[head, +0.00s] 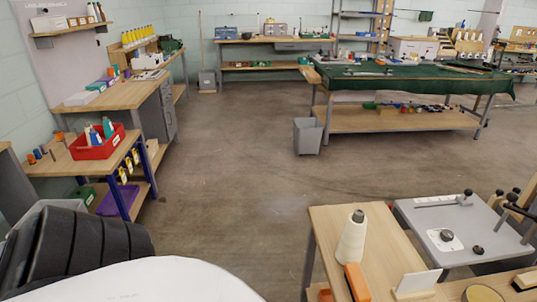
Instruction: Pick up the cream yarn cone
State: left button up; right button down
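The cream yarn cone (352,240) stands upright on a wooden bench (326,226) at the lower right of the head view. It is cream with a dark tip. An orange object (356,283) is close in front of it and seems to overlap the cone's lower edge; I cannot tell whether they touch. Neither of my grippers is in view.
A grey plate with black knobs (460,226) adjoins the bench on the right. A small white card (417,281) stands near the bench front. A red bin (97,146) with cones sits on the left bench. The middle floor is clear, with a grey bin (308,137) farther back.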

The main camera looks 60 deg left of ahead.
aim_at(350, 249)
jog(key=u, duration=1.15)
jog(key=i, duration=0.45)
jog(key=k, duration=0.95)
jog(key=z, duration=1)
jog(key=i, duration=0.75)
jog(key=u, duration=1.4)
